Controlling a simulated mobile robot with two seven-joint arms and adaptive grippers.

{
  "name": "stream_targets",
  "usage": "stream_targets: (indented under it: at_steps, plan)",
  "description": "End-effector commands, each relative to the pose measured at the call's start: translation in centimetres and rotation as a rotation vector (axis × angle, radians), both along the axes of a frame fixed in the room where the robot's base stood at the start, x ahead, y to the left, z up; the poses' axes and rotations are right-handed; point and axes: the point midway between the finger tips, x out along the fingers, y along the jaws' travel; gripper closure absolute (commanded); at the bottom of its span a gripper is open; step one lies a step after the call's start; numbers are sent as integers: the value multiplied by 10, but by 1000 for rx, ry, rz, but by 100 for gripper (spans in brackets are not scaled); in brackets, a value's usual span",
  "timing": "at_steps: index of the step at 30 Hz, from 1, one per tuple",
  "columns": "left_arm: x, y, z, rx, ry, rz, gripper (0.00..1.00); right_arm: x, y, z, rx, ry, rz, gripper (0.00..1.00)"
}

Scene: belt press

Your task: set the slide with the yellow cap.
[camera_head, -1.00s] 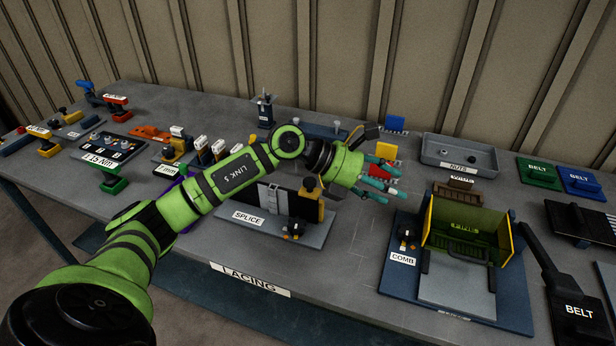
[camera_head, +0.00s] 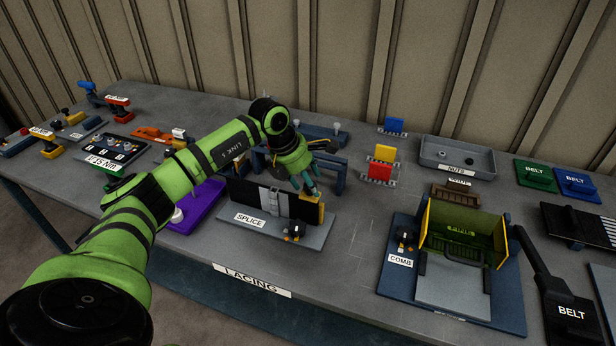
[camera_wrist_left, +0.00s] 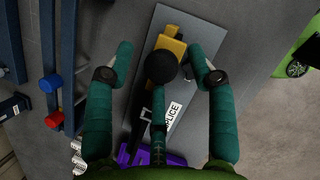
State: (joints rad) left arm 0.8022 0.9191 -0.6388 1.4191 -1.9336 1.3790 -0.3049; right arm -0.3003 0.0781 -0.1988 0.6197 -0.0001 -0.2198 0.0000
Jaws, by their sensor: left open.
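The slide with the yellow cap (camera_head: 313,213) is at the right end of the black plate on the SPLICE fixture (camera_head: 258,225). In the left wrist view, its yellow part (camera_wrist_left: 172,45) and a round black knob (camera_wrist_left: 161,67) show between my fingers. My left gripper (camera_head: 304,187) is open above this end of the fixture, its teal fingers partly covering the slide. In the left wrist view, the gripper (camera_wrist_left: 160,52) has one finger on each side of the knob, with no clear contact. My right gripper is not in view.
A blue frame (camera_head: 340,168) stands behind the fixture, and a purple block (camera_head: 195,205) is to its left. Red and yellow blocks (camera_head: 381,163) stand at the back right. The COMB press (camera_head: 455,265) is further right. Bare table lies between the fixture and the press.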

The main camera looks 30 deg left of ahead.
Motion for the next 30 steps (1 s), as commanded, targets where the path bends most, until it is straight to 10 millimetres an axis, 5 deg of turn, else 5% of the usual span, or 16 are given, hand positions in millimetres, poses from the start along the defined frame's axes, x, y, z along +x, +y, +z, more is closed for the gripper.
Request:
stream_targets:
  at_steps: [8,13,19,30]
  plan:
    - [1,-1,-3,1,-1,-1,44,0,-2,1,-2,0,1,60]
    - [1,-1,-3,0,-1,-1,100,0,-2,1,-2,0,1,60]
    - [3,-6,-3,-1,-3,-3,100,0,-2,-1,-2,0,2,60]
    - [16,-59,-1,-2,-7,-4,100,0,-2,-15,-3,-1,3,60]
